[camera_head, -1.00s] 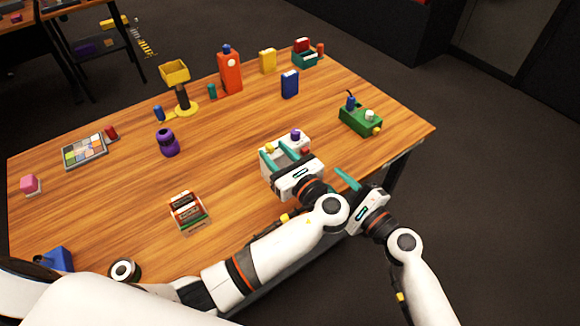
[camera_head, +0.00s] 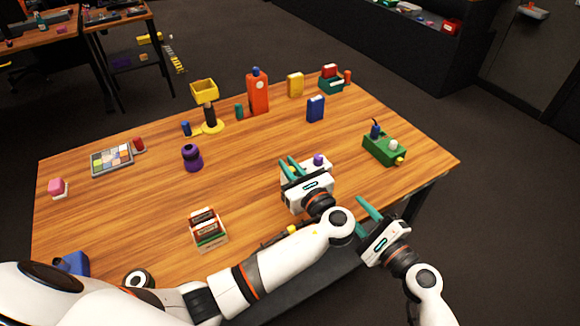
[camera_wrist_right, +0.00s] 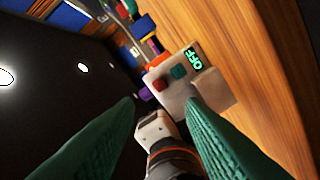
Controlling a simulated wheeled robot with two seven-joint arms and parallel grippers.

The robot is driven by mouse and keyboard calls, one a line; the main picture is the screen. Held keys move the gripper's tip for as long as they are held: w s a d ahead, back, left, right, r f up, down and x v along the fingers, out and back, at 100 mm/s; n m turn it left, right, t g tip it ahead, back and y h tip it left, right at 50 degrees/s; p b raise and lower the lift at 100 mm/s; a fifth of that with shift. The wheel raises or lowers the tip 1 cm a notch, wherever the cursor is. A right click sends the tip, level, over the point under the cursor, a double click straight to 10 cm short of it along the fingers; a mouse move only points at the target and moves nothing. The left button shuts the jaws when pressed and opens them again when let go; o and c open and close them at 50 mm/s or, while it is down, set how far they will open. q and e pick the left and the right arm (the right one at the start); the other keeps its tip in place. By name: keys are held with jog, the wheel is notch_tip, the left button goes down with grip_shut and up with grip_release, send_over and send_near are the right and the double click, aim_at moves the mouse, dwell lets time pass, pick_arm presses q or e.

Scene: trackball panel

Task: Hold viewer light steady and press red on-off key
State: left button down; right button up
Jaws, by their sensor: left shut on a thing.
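The viewer light is a white box (camera_head: 325,168) with a purple knob on top, near the table's front right edge. In the right wrist view its pale face (camera_wrist_right: 173,98) shows a red key (camera_wrist_right: 160,85), a teal key (camera_wrist_right: 179,72) and a green "OFF" display (camera_wrist_right: 194,60). My left gripper (camera_head: 290,168) is shut on the viewer light and hides much of it in the head view. My right gripper (camera_head: 369,208) is to the right of the viewer light, apart from it, past the table edge. Its fingers (camera_wrist_right: 161,102) are spread and empty, pointing toward the box.
A green box (camera_head: 384,150) with knobs stands to the right at the back. A card holder (camera_head: 209,238) stands left of my left arm. A purple object (camera_head: 192,160), a red bottle (camera_head: 258,95) and a yellow stand (camera_head: 208,127) are farther back. The middle of the table is clear.

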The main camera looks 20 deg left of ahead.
grip_shut()
dwell(1.5)
